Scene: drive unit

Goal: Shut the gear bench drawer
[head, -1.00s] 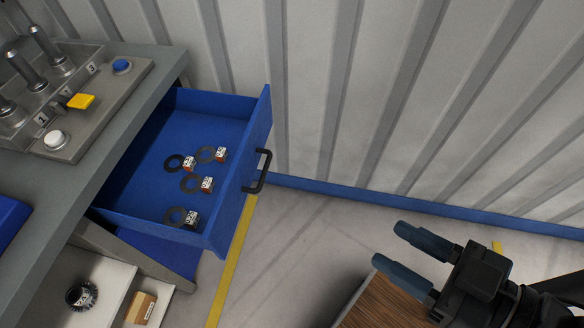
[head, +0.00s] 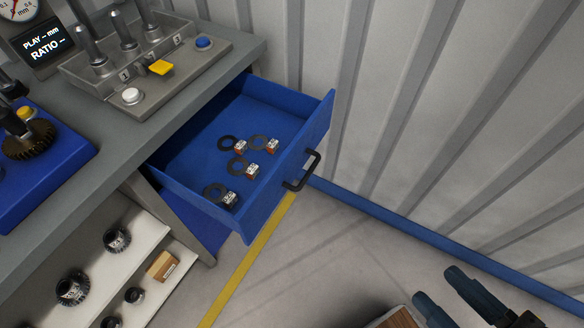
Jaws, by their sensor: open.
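The blue gear bench drawer (head: 285,174) stands pulled out from under the grey bench top (head: 172,125) in the head view. Its black bar handle (head: 304,171) is on the outer front face. Several dark rings with small white-and-orange tags (head: 247,170) lie on the drawer floor. My gripper (head: 448,292) is at the lower right, its two blue-grey fingers apart with nothing between them. It is well to the right of the handle and nearer the picture's bottom edge, not touching the drawer. Its rear part is cut off by the frame.
A brown wooden surface (head: 396,319) shows beside my gripper at the bottom edge. A corrugated wall (head: 440,120) with a blue base strip stands behind. Lower shelves (head: 95,285) hold gears and a small box. Floor with a yellow line (head: 250,262) lies clear before the drawer.

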